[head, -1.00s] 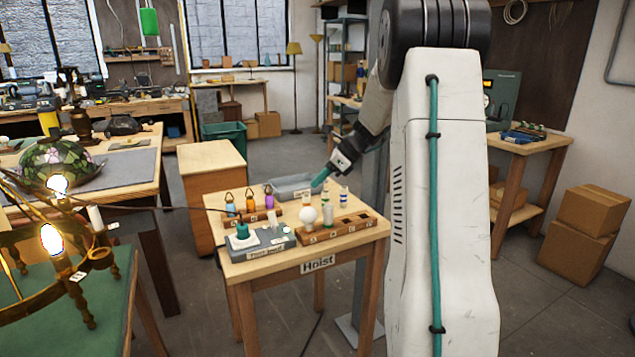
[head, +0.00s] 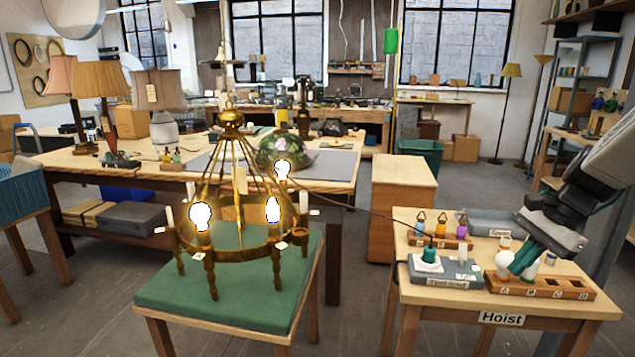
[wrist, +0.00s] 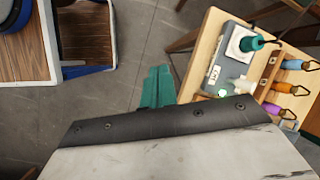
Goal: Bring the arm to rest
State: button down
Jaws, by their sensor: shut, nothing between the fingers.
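The fingers are together and empty. In the wrist view the teal fingers (wrist: 157,87) show above the dark wrist edge, over the floor beside the table. The upper part of my arm is cut off by the right edge of the head view.
A wooden block with lettered slots (head: 540,287), a white bulb (head: 503,260) and a grey test board (head: 445,272) are on the Hoist table. A brass chandelier (head: 230,252) with lit bulbs stands on a green-topped table (head: 160,295). Floor shows between the tables.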

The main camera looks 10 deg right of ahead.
jog(key=s+a+r+n+h, duration=0.2)
jog(key=s+a+n, duration=0.5)
jog(key=s+a, duration=0.2)
jog(key=s+a+r+n+h, duration=0.2)
jog(key=s+a+n, duration=0.6)
jog(key=s, duration=0.3)
jog(key=shift+a+h, duration=0.4)
jog(key=shift+a, duration=0.5)
jog(key=shift+s+r, duration=0.1)
dwell(0.8)
